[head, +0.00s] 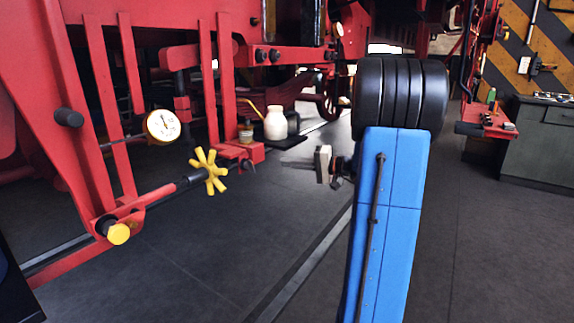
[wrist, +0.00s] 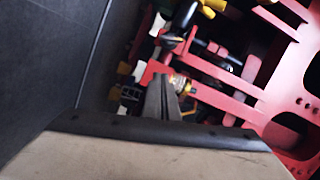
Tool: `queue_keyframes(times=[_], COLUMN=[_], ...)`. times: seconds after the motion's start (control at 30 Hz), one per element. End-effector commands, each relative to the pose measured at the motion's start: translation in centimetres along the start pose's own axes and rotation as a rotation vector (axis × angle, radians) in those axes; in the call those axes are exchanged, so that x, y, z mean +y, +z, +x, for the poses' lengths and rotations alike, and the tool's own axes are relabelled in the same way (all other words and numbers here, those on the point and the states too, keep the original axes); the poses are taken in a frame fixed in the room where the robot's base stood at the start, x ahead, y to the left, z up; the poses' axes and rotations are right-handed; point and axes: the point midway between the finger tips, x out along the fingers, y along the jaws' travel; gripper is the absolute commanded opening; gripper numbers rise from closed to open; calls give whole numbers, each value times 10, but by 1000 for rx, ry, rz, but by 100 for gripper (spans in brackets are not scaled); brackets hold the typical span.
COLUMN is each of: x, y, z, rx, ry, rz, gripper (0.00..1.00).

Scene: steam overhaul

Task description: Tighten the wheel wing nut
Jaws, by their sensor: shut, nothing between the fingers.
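A yellow star-shaped hand wheel (head: 209,171) sits on a dark shaft at the end of a red rod, left of centre in the head view. A small dark winged piece (head: 241,165) hangs by a red block (head: 244,152) just right of it; I cannot tell for certain which is the wheel wing nut. My gripper (head: 284,164) is apart from both, to their right, with its thin fingers pointing left. In the wrist view my gripper (wrist: 163,82) is shut and empty, with red framework beyond its tips. Yellow parts (wrist: 207,9) show at that view's top, partly cut off.
A round gauge (head: 163,126) and a yellow-capped knob (head: 118,234) are on the red frame at left. A white bottle (head: 275,124) stands on a dark mat behind. A grey cabinet (head: 540,150) stands at right. The dark floor between is clear.

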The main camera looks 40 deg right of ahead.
Motion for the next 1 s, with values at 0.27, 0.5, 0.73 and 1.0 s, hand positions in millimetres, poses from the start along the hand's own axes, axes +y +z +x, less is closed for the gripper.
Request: queue_keyframes(times=[0.27, 0.5, 0.73, 1.0], x=[0, 0, 0, 0], y=[1, 9, 33, 39], z=[48, 79, 85, 86], rx=[-4, -2, -1, 0], ry=[-1, 0, 1, 1], rz=[1, 3, 3, 3], gripper=[0, 0, 0, 0])
